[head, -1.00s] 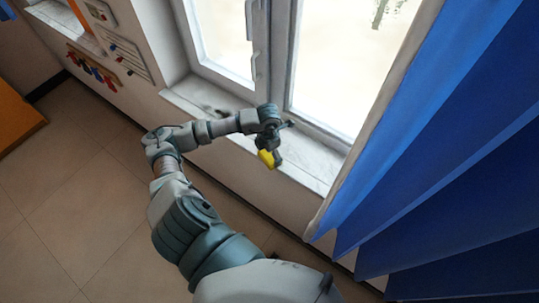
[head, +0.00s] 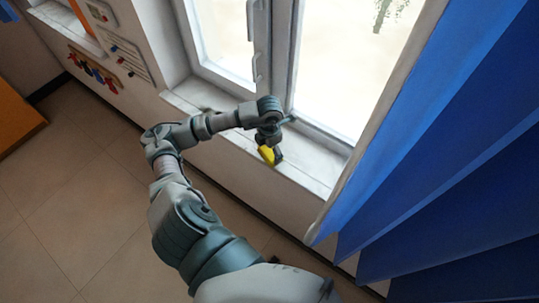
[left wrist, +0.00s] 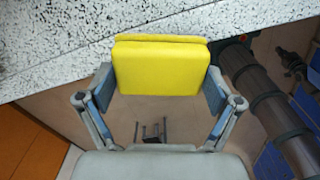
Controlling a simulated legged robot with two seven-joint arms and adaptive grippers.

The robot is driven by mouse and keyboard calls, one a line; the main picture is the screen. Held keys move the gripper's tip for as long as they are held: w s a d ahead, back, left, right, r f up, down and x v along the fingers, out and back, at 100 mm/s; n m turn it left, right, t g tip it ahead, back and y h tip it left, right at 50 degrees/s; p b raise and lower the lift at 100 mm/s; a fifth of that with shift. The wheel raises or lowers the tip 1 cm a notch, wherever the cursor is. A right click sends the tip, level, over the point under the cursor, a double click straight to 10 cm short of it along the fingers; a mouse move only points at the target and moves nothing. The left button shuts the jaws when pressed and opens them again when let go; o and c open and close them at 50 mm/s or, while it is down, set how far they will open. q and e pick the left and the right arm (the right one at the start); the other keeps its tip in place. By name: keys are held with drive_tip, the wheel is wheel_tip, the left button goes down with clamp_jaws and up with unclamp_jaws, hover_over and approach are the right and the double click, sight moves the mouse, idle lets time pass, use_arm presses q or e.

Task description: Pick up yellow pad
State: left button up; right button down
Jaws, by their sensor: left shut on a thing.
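The yellow pad (left wrist: 161,68) is a small bright block held between the two fingers of my left gripper (left wrist: 160,88) in the left wrist view. In the head view the yellow pad (head: 266,154) shows at the end of my left arm, partly hidden by the left gripper (head: 271,151). The gripper is shut on the pad at the front edge of the window sill (head: 308,165). I cannot tell whether the pad still touches the sill. My right gripper is not in view.
A window frame (head: 281,55) stands behind the sill. A blue curtain (head: 400,120) hangs close on the right. A wall rack with colored items (head: 93,72) is at the upper left. Tiled floor (head: 70,200) lies open at the left.

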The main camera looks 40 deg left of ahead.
use_arm(q)
drive_tip(key=s+d+r+p, duration=0.1)
drive_tip(key=s+d+p, duration=0.1)
drive_tip(key=s+d, duration=0.9)
drive_tip(key=shift+s+r, duration=0.25)
drive_tip(key=shift+s, duration=0.1)
